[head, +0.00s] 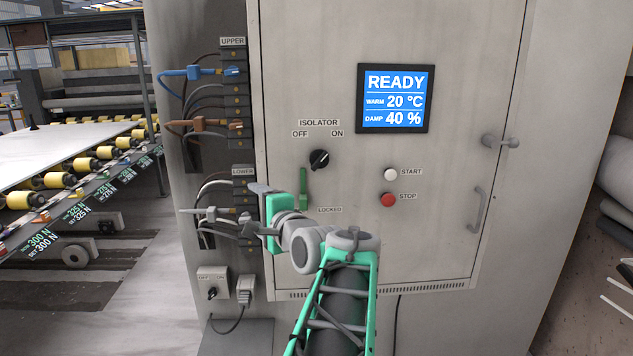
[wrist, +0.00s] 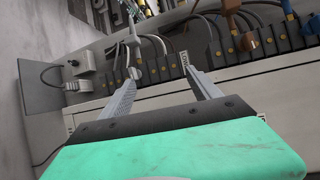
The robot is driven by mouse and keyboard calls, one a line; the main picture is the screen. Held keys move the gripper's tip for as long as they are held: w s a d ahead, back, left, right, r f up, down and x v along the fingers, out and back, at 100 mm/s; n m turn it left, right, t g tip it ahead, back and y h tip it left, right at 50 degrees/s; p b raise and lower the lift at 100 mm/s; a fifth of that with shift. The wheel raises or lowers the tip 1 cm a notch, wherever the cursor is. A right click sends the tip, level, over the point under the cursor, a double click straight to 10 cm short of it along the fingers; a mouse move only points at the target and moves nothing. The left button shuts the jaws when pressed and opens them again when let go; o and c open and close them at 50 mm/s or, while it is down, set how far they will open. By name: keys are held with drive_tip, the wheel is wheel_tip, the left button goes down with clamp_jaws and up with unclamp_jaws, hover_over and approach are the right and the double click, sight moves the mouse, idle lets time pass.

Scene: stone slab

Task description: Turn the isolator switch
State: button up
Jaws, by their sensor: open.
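The isolator switch (head: 319,159) is a round black knob on the grey cabinet door, under the labels OFF and ON. Its pale mark appears to point up and right, toward ON. A green lever (head: 303,188) stands upright below and left of it, by the label LOCKED. My gripper (head: 252,207) is below and left of the knob, at the LOWER terminal row, apart from the switch. In the wrist view its two grey fingers (wrist: 160,74) are spread wide and hold nothing. The isolator switch is not in the wrist view.
A grey plug (head: 215,213) sticks out left of my gripper at the LOWER row; cables surround it. Blue (head: 200,72) and orange (head: 200,124) plugs sit at the UPPER row. START (head: 390,174) and STOP (head: 388,200) buttons are right of the knob. A screen (head: 394,98) reads READY.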

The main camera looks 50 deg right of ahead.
sight(319, 162)
drive_tip(key=s+d+r+m+t+h+b, duration=0.1)
drive_tip(key=s+d+r+m+h, duration=0.25)
drive_tip(key=s+d, duration=0.25)
drive_tip(key=s+d+r+m+t+h, duration=0.1)
drive_tip(key=s+d+r+m+h, duration=0.15)
drive_tip(key=s+d+m, duration=0.3)
drive_tip(key=shift+y, duration=0.3)
drive_tip(key=p+x, duration=0.1)
drive_tip(key=x, duration=0.6)
drive_tip(key=shift+w+r+p, duration=0.2)
drive_tip(key=shift+p, duration=0.2)
drive_tip(key=shift+w+d, duration=0.2)
drive_tip(key=shift+c, duration=0.2)
drive_tip(key=c, duration=1.3)
